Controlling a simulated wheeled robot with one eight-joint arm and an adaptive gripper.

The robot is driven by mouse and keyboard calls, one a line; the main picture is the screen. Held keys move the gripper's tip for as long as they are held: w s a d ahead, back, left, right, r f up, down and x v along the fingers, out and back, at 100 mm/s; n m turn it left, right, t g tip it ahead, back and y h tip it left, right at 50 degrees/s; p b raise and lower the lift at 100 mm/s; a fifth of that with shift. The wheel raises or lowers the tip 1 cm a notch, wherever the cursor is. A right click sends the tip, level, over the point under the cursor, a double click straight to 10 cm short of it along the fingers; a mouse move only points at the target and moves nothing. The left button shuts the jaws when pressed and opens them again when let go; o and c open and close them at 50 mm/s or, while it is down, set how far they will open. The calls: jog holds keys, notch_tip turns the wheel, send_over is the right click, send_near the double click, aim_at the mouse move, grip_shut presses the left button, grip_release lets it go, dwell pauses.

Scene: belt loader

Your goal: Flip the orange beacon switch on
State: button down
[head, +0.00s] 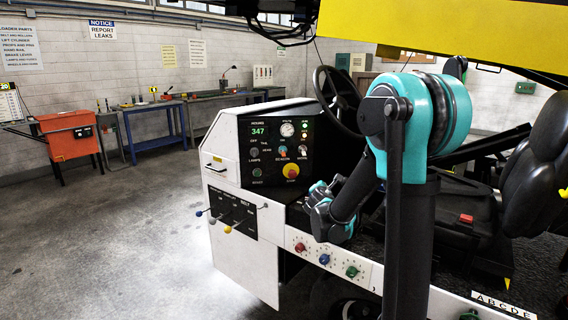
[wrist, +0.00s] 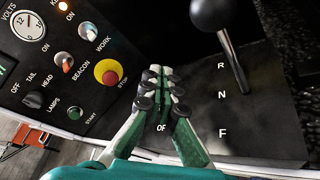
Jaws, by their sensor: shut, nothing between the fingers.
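The beacon switch (wrist: 67,64) has an orange lever on a round base and sits on the black dash panel in the wrist view. Its label reads BEACON, with ON printed beside it. In the head view the switch (head: 282,152) is small, left of the work switch. I cannot tell which way its lever leans. My gripper (wrist: 160,73) is shut and empty. In the wrist view its fingertips are right of the red stop button and apart from the beacon switch. In the head view my gripper (head: 320,190) is low, to the right of the panel.
The white-levered work switch (wrist: 89,31) and the red stop button on yellow (wrist: 108,73) flank the beacon switch. The lamps knob (wrist: 38,99) is to its left. A black-knobbed gear lever (wrist: 213,14) stands right of my gripper. The steering wheel (head: 338,100) is above.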

aim_at(283, 153)
jog(key=w+a+n+t+y, duration=0.1)
jog(key=w+a+n+y, duration=0.1)
jog(key=w+a+n, duration=0.2)
jog(key=w+a+n+t+y, duration=0.1)
jog(key=w+a+n+y, duration=0.2)
jog(key=a+n, duration=0.7)
jog(key=w, duration=0.2)
jog(key=shift+w+r+t, duration=0.15)
jog(key=shift+w+t, duration=0.15)
jog(key=shift+t, duration=0.1)
jog(key=shift+w+a, duration=0.1)
jog(key=shift+a, duration=0.05)
jog(key=w, duration=0.6)
jog(key=w+a, duration=0.1)
jog(key=w, duration=0.3)
jog(key=shift+s+r, duration=0.25)
jog(key=shift+r, duration=0.25)
jog(key=shift+s+r, duration=0.25)
jog(key=shift+r, duration=0.25)
jog(key=shift+s+r, duration=0.25)
jog(key=shift+r, duration=0.6)
